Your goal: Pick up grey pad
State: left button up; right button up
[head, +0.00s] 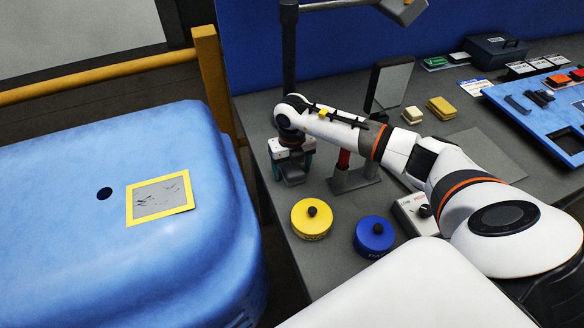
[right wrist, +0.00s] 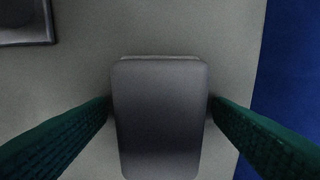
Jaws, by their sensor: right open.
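The grey pad (right wrist: 160,120) is a dark grey block with rounded corners in the middle of the right wrist view. It also shows in the head view (head: 293,175), at the left end of the grey bench and partly hidden by my gripper. My right gripper (head: 291,166) points down over it. In the right wrist view its green fingers (right wrist: 160,106) are spread, one on each side of the pad, very close to its sides. I cannot tell whether they touch it. My left gripper is not in view.
A red-handled tool on a stand (head: 343,172) is close right of the gripper. A yellow round weight (head: 311,226) and a blue one (head: 367,243) stand nearer. A lamp post (head: 289,60) rises behind. A blue panel (head: 550,115) lies far right. A blue cover (head: 60,200) fills the left.

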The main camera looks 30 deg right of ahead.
jog(key=c, duration=1)
jog(key=shift+r, duration=0.1)
jog(key=shift+c, duration=0.2)
notch_tip(320, 180, up, 10)
jog(key=shift+f+b, duration=0.1)
jog(key=shift+b, duration=1.15)
